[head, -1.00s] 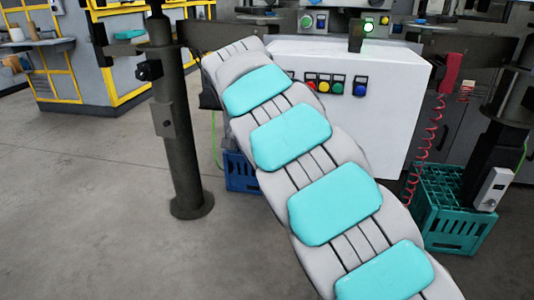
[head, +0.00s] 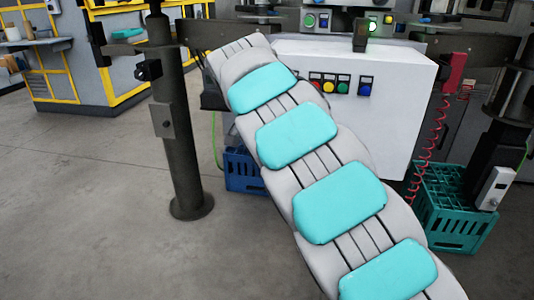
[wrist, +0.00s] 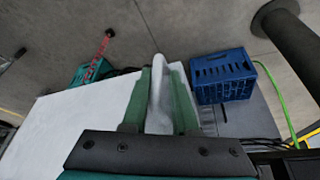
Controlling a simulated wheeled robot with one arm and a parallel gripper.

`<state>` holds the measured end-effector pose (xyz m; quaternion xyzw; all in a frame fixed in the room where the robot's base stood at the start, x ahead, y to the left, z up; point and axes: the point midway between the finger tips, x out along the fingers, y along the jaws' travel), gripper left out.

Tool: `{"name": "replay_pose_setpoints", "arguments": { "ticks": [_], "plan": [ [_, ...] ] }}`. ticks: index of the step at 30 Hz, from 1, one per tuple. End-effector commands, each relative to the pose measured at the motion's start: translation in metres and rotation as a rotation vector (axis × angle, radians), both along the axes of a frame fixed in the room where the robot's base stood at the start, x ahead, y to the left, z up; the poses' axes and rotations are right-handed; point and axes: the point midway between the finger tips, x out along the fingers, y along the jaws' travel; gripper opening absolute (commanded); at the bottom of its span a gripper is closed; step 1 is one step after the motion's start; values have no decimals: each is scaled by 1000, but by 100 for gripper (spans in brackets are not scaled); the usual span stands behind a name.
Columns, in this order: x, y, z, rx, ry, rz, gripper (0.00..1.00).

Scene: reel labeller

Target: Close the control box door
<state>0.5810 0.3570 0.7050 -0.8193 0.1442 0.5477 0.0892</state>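The control box (head: 400,110) is a white cabinet ahead of me, with several coloured buttons on its front. Its white surface also shows at the left of the wrist view (wrist: 75,135). I cannot make out the door clearly in the head view. My gripper (wrist: 159,92) has two green fingers standing apart in the wrist view. A pale grey-white piece (wrist: 158,88) rises between them; I cannot tell whether it is the door's edge or whether the fingers press on it. In the head view my arm hides the gripper and the box's left part.
A blue crate (head: 243,172) stands on the floor below the box's left side, and a teal crate (head: 455,215) stands at the right. A dark post (head: 180,140) stands left of my arm. A red coiled cable (head: 428,135) hangs at the right. Floor is clear at lower left.

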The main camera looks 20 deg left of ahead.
Motion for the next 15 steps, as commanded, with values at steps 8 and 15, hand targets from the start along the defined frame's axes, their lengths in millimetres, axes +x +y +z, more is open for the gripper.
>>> {"name": "replay_pose_setpoints", "arguments": {
  "ticks": [8,15],
  "plan": [
    [-12,6,33,2,-3,1,27],
    [-21,10,58,3,-3,2,27]
  ]
}}
